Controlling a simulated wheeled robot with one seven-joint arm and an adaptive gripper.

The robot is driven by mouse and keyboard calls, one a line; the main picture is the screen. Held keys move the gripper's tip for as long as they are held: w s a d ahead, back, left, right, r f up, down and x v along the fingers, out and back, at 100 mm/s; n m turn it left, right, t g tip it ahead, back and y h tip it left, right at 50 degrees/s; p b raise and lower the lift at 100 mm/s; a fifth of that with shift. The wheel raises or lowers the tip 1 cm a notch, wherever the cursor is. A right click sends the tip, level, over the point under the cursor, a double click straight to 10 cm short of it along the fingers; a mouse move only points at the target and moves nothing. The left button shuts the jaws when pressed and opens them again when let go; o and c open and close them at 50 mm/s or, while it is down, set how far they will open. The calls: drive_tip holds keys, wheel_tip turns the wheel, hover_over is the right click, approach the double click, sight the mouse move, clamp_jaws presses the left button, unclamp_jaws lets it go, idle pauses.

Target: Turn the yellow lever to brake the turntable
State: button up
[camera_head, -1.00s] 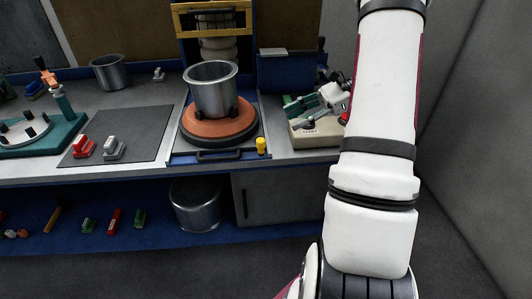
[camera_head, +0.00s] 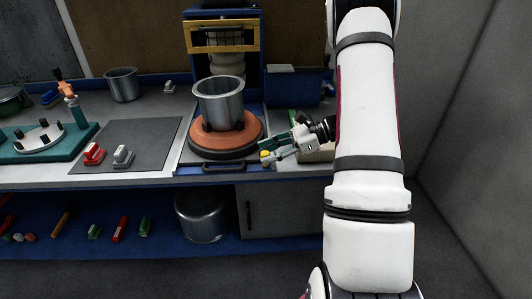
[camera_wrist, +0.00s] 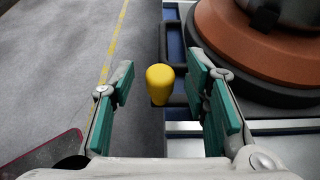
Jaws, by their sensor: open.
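The yellow lever (camera_wrist: 160,82) has a rounded knob and stands at the front right corner of the turntable's base. In the wrist view it lies between the lines of my two green-padded fingers, slightly beyond them. My gripper (camera_wrist: 162,88) is open, and no finger visibly touches the lever. In the head view my gripper (camera_head: 272,150) is beside the lever knob (camera_head: 265,157), partly in front of it. The turntable (camera_head: 205,141) is an orange disc on a black base; it also shows at the upper right of the wrist view (camera_wrist: 230,35). A grey metal pot (camera_head: 219,101) stands on it.
A black handle (camera_head: 223,167) runs along the base's front edge, close to the lever. A beige box (camera_head: 322,154) is behind my gripper. Red and grey clamps (camera_head: 94,154) lie on the dark mat (camera_head: 150,140) to the left. The floor before the bench is clear.

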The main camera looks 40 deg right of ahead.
drive_tip(key=shift+w+a+f, duration=0.3)
drive_tip(key=shift+w+a, duration=0.1)
drive_tip(key=shift+a, duration=0.15)
clamp_jaws()
